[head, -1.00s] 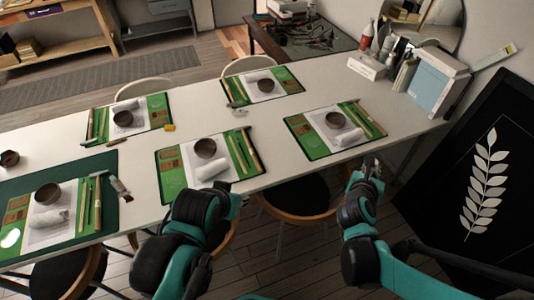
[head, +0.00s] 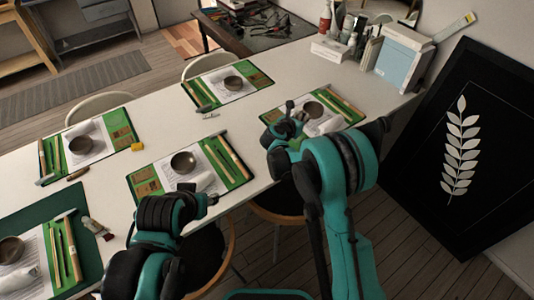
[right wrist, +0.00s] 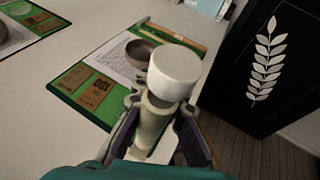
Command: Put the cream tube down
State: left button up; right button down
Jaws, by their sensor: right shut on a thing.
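The cream tube (right wrist: 152,125), a pale cylinder with a wide white cap (right wrist: 175,70), stands between the fingers of my right gripper in the right wrist view. My right gripper (right wrist: 160,128) is shut on it, cap end away from the palm. In the head view my right gripper (head: 290,118) is over the left edge of the right-hand green mat (head: 268,117); the tube is hard to make out there. My left gripper (head: 212,198) is at the table's front edge, near the front middle mat (head: 240,180); its fingers are too small to read.
A dark bowl (head: 313,109) and a white roll (head: 331,125) lie on the right-hand mat, close to my right gripper. Bottles and boxes (head: 403,55) stand at the table's right end. Bare white table (head: 240,122) lies between the mats. A black leaf panel (head: 460,150) leans at right.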

jog(key=a+f+b, duration=0.2)
jog(key=a+f, duration=0.3)
jog(key=a+f+b, duration=0.3)
jog(key=a+f, duration=0.3)
jog(key=shift+a+f+b, duration=0.1)
jog(key=shift+a+b, duration=0.2)
jog(key=shift+s+f+b, duration=0.1)
jog(key=shift+f+b, duration=0.45)
jog(key=c, duration=1.7)
grip_release()
jog(key=shift+o, duration=0.6)
